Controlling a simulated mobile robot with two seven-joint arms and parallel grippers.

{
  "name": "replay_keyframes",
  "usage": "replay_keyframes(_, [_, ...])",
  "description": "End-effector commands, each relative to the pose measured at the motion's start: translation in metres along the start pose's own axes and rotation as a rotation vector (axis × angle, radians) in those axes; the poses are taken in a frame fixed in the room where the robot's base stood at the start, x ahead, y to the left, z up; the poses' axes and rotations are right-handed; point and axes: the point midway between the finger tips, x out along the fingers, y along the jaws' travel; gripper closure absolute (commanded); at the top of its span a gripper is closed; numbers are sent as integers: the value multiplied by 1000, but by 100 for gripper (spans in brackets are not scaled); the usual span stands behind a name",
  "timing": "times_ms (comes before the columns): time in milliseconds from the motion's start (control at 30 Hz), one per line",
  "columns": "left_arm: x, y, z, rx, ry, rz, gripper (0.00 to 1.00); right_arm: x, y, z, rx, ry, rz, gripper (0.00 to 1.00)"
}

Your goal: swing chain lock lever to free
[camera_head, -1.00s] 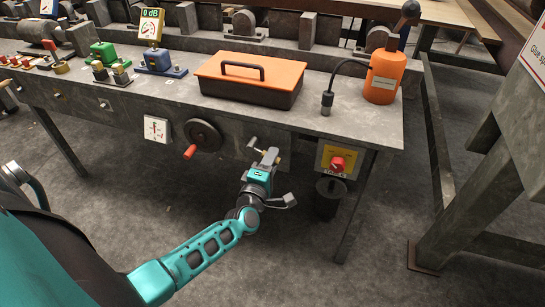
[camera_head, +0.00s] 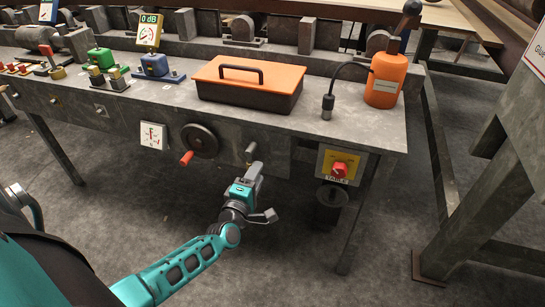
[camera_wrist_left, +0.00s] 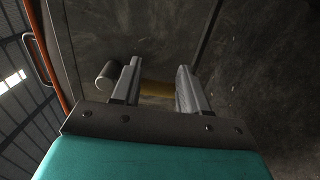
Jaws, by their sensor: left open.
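The chain lock lever (camera_head: 250,148) is a small grey handle on the front face of the workbench, right of the handwheel. My left gripper (camera_head: 255,167) is open just in front of it and hides part of it. In the left wrist view, a brass-coloured part (camera_wrist_left: 157,90) lies between the two open fingers of my left gripper (camera_wrist_left: 158,82). The lever's grey rounded end (camera_wrist_left: 107,74) shows just outside the left finger. I cannot tell whether either finger touches it. My right gripper is out of view.
The handwheel (camera_head: 200,140) with a red handle and a white gauge plate (camera_head: 153,135) are left of the lever. A yellow panel with a red knob (camera_head: 339,169) is to the right. An orange toolbox (camera_head: 248,84) stands on the bench (camera_head: 190,100). Open floor lies below.

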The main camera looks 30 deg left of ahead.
Motion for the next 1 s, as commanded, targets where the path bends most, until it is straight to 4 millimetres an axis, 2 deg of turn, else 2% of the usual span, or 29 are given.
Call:
replay_keyframes(33, [-7,2,-11,2,22,3,53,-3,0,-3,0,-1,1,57])
replay_keyframes(533, [-55,1,-6,3,14,1,53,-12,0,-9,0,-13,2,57])
replay_keyframes(1000, [-60,1,-5,2,12,3,53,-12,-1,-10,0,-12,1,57])
